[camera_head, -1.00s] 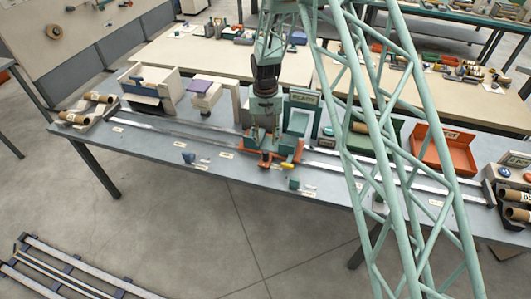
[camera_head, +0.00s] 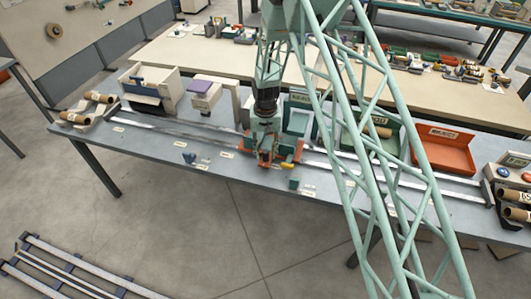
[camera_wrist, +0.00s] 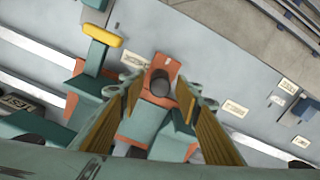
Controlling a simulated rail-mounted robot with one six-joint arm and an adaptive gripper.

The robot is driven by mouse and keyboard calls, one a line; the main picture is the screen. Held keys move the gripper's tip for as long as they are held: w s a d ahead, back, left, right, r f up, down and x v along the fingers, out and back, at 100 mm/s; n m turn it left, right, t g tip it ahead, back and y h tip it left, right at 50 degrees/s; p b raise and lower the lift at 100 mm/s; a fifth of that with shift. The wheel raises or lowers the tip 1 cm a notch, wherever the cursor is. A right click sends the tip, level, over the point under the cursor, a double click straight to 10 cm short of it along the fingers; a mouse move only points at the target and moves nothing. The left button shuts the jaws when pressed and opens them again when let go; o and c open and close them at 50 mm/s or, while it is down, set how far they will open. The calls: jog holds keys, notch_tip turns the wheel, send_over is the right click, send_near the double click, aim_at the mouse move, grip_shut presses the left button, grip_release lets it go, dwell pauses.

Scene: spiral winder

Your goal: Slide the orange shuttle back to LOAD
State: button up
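The orange shuttle (camera_head: 287,166) sits on the pale rails near the middle of the grey bench, in front of the teal station with the READY sign. In the wrist view, the shuttle's orange plate (camera_wrist: 165,69) carries a dark round knob (camera_wrist: 159,84) and teal blocks. A yellow-topped lever (camera_wrist: 103,36) stands to the left. My gripper (camera_wrist: 159,98) is open, with one finger on each side of the knob and visible gaps. Contact cannot be told. In the head view my gripper (camera_head: 265,150) is low over the shuttle and hides part of it.
Rails (camera_head: 170,128) run left and right along the bench. A cream box (camera_head: 150,88) and a purple-topped unit (camera_head: 205,92) stand behind the left stretch. A green bin and an orange bin (camera_head: 445,150) stand behind the right stretch. Cardboard tubes lie at both ends. Small labels line the front.

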jog(key=shift+f, duration=0.15)
jog(key=shift+c, duration=0.2)
grip_shut()
jog(key=shift+w+a, duration=0.1)
